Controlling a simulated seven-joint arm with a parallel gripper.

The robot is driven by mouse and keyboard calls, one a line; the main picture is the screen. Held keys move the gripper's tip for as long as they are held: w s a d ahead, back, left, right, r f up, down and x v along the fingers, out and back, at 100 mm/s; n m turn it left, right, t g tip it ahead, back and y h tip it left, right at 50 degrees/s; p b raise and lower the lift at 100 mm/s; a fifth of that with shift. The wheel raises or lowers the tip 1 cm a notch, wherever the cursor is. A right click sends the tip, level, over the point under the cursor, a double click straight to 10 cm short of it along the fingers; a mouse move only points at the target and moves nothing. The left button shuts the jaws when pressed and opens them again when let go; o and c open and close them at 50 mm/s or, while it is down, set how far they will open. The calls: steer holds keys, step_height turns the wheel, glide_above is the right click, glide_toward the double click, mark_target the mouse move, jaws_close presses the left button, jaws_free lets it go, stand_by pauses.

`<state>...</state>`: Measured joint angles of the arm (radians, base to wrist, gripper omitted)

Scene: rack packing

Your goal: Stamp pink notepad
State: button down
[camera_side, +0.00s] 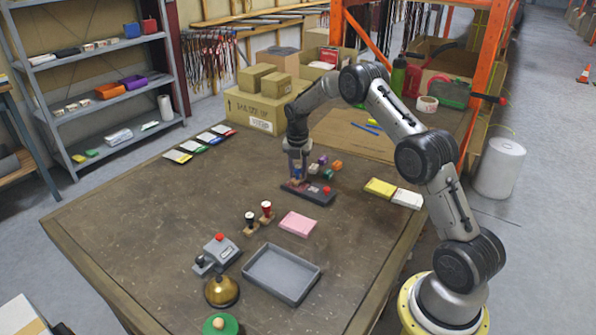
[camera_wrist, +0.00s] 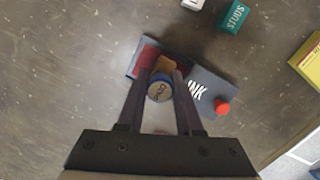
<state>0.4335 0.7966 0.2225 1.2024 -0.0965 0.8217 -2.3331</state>
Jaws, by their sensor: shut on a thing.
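My gripper (camera_side: 297,176) points down over the dark ink pad (camera_side: 318,196). In the wrist view my gripper (camera_wrist: 160,88) is shut on a stamp with a blue round top (camera_wrist: 159,92) and a tan base. The stamp's base is over the red inking area at the left end of the ink pad (camera_wrist: 205,92), which is marked INK and has a red knob at its other end. I cannot tell whether the stamp touches the pad. The pink notepad (camera_side: 298,223) lies flat in front of the ink pad; it does not show in the wrist view.
Two other stamps, black-topped (camera_side: 250,220) and red-topped (camera_side: 267,209), stand left of the notepad. A grey tray (camera_side: 283,294) lies in front. Small colored boxes (camera_side: 335,164) sit behind the ink pad; yellow (camera_side: 380,187) and white (camera_side: 407,198) pads lie right. The table's left is mostly clear.

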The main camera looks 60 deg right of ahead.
steer(key=shift+f, duration=0.5)
stand_by(0.7)
steer(key=shift+r, duration=0.15)
steer(key=shift+r, duration=3.45)
steer(key=shift+w+f, duration=0.1)
steer(key=shift+f, duration=0.05)
steer(key=shift+s+a+f+m, duration=0.2)
steer(key=shift+s+a+f, duration=0.15)
steer(key=shift+s, duration=0.15)
steer(key=shift+s+a+f+m, duration=0.25)
steer(key=shift+s+f, duration=0.1)
steer(key=shift+s, duration=0.1)
steer(key=s+a, duration=0.3)
steer(key=a, duration=0.1)
steer(key=r, duration=0.1)
glide_above(302, 222)
steer(key=shift+n, duration=0.45)
steer(key=shift+s+a+f, duration=0.1)
steer(key=shift+a+f, duration=0.05)
steer(key=shift+f, duration=1.1)
steer(key=shift+a+f, duration=0.15)
steer(key=shift+f, duration=1.05)
